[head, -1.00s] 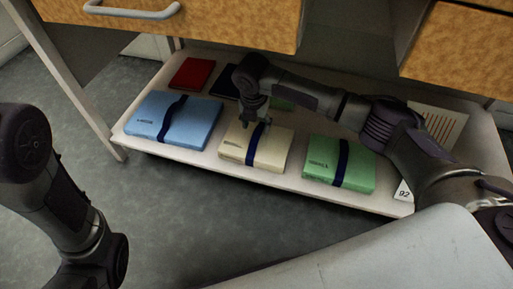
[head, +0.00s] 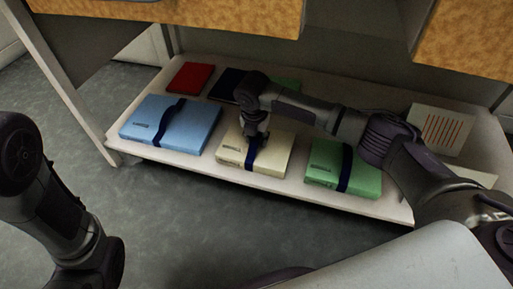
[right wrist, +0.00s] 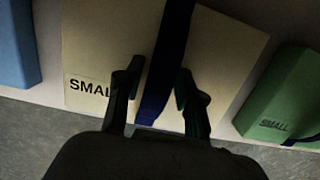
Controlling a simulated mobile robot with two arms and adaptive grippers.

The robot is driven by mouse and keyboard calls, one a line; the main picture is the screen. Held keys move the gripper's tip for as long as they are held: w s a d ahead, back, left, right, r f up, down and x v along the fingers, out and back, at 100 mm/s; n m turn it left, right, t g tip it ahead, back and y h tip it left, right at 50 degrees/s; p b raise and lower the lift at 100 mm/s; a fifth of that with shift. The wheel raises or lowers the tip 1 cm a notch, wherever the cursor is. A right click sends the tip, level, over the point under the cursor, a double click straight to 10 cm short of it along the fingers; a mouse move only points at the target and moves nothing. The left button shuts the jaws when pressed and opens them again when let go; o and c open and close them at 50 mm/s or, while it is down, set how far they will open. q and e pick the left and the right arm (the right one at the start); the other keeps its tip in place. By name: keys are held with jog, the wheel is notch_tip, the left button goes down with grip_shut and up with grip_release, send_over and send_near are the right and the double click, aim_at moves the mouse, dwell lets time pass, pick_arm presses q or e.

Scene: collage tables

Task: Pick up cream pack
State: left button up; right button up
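The cream pack (head: 274,157) lies flat on the low shelf between a blue pack and a green pack. A dark blue band runs across its middle. In the right wrist view the cream pack (right wrist: 110,45) shows a label beginning "SMAL", partly hidden by a finger. My right gripper (head: 256,138) is over the pack at the band. In the right wrist view my right gripper (right wrist: 158,85) is open, its fingers on either side of the band (right wrist: 168,60). I cannot tell whether the fingers touch the pack. My left arm shows at the left; its gripper is out of view.
The blue pack (head: 190,128) is to the left and the green pack (head: 365,178) to the right. Red (head: 190,77) and dark (head: 227,84) packs lie behind. A striped card (head: 442,130) stands at the right. The drawer front (head: 230,12) overhangs the shelf (head: 220,166).

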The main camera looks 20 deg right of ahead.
grip_shut()
jog(key=shift+w+r, duration=0.1)
